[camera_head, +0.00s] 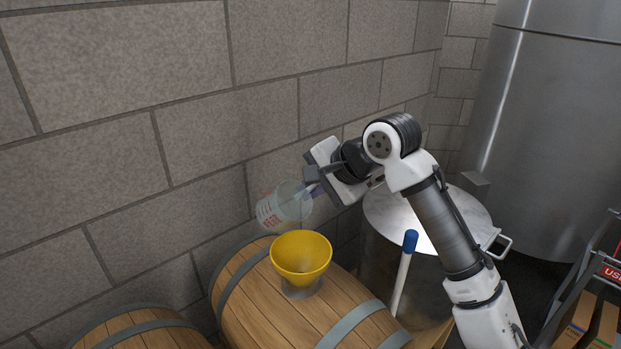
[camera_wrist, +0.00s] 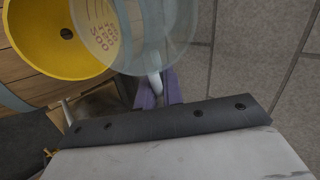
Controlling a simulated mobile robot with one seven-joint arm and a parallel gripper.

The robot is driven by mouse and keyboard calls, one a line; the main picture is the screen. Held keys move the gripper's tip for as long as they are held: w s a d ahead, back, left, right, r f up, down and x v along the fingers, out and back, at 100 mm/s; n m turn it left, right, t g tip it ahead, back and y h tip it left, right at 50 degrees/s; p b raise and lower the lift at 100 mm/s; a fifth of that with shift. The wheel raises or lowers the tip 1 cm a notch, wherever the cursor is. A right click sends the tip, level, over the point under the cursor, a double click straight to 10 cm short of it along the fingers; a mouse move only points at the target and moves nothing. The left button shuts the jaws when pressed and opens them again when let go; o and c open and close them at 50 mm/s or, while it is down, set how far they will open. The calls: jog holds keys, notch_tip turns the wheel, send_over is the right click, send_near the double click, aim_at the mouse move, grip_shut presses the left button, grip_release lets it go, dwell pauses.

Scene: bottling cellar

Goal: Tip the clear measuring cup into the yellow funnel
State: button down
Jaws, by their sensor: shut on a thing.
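The clear measuring cup (camera_head: 285,206) with red markings is in my gripper (camera_head: 314,190), held in the air and tilted. It is above and slightly left of the yellow funnel (camera_head: 301,256) in the head view, apart from it. The funnel sits upright on top of a wooden barrel. In the wrist view the cup (camera_wrist: 150,30) partly overlaps the funnel (camera_wrist: 50,42), whose dark drain hole shows. The purple fingers of my gripper (camera_wrist: 157,90) are shut at the cup's near side. I cannot tell whether the cup holds any liquid.
The wooden barrel (camera_head: 262,312) has grey hoops, and another barrel (camera_head: 140,332) lies at lower left. A block wall (camera_head: 110,120) stands close behind the cup. A lidded steel pot (camera_head: 385,225) and a blue-capped white rod (camera_head: 404,270) are right of the funnel.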

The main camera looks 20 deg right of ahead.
jog(key=shift+r+g+h+p, duration=0.5)
jog(key=shift+g+p, duration=0.3)
jog(key=shift+p, duration=0.85)
jog(key=g+p, duration=0.1)
jog(key=p, duration=0.1)
jog(key=g+h+p, duration=0.1)
jog(key=p, duration=0.1)
jog(key=shift+r, duration=0.25)
jog(key=shift+r+g+p, duration=0.15)
jog(key=shift+g+p, duration=0.2)
jog(key=shift+g, duration=0.05)
jog(key=shift+w+a+g+h, duration=0.1)
jog(key=shift+g+h, duration=0.3)
jog(key=shift+r+g+h, duration=0.15)
jog(key=shift+g+h, duration=0.25)
jog(key=shift+g, duration=0.35)
jog(key=shift+r+g+h, duration=0.15)
jog(key=shift+g+h, duration=0.25)
jog(key=shift+g, duration=0.35)
jog(key=shift+f, duration=0.1)
